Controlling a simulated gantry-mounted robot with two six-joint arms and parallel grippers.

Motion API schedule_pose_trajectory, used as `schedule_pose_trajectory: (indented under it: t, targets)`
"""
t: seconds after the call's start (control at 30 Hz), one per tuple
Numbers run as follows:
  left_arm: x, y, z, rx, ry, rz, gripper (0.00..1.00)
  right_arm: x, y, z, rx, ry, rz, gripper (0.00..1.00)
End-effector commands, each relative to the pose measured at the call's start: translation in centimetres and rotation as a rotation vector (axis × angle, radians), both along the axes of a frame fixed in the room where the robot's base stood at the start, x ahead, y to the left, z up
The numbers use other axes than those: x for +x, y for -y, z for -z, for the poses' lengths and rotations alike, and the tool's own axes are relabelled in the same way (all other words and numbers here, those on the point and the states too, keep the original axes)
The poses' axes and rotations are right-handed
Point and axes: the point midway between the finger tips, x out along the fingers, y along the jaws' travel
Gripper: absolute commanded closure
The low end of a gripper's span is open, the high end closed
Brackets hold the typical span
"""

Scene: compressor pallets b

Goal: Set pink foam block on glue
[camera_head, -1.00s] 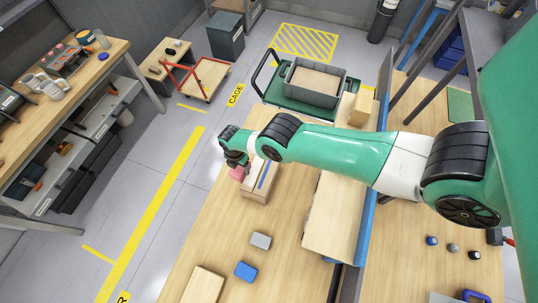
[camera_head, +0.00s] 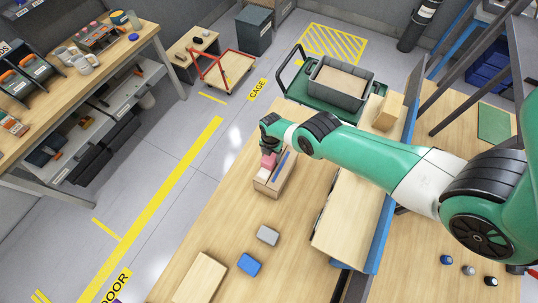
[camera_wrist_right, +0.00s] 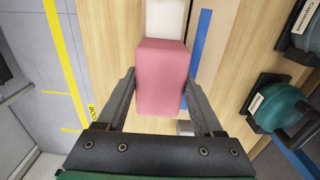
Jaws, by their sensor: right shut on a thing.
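My right gripper (camera_head: 268,148) is shut on the pink foam block (camera_head: 268,160). The block shows clearly between the two fingers in the right wrist view (camera_wrist_right: 162,75). It is over the far end of a light wooden piece (camera_head: 268,187) with a blue strip (camera_head: 282,163) along its top. In the wrist view a white strip (camera_wrist_right: 165,18), possibly the glue, runs out from beyond the block, with the blue strip (camera_wrist_right: 203,40) to its right. I cannot tell whether the block touches the surface below. My left gripper is not in view.
A grey block (camera_head: 267,235) and a blue block (camera_head: 249,265) lie on the wooden table nearer the front, with a wooden board (camera_head: 200,278) beside them. Green compressors (camera_wrist_right: 275,105) show at right in the wrist view.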

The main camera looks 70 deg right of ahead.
Motion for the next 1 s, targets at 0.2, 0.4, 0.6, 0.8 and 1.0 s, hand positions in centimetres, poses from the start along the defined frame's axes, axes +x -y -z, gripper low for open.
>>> schedule_pose_trajectory:
  t: [0.2,0.4,0.6,0.8,1.0]
  targets:
    - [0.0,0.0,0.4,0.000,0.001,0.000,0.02,0.0,0.0,0.4,0.000,0.000,0.000,0.88]
    - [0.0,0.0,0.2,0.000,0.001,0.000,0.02,0.0,0.0,0.2,0.000,0.000,0.000,0.02]
    - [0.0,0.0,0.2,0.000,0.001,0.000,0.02,0.0,0.0,0.2,0.000,0.000,0.000,0.02]
    - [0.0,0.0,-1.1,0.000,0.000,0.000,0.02,0.1,0.0,-1.1,0.000,0.000,-0.001,0.02]
    - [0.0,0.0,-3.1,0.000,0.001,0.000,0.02,1.1,-0.9,-3.8,0.000,0.001,-0.026,0.02]
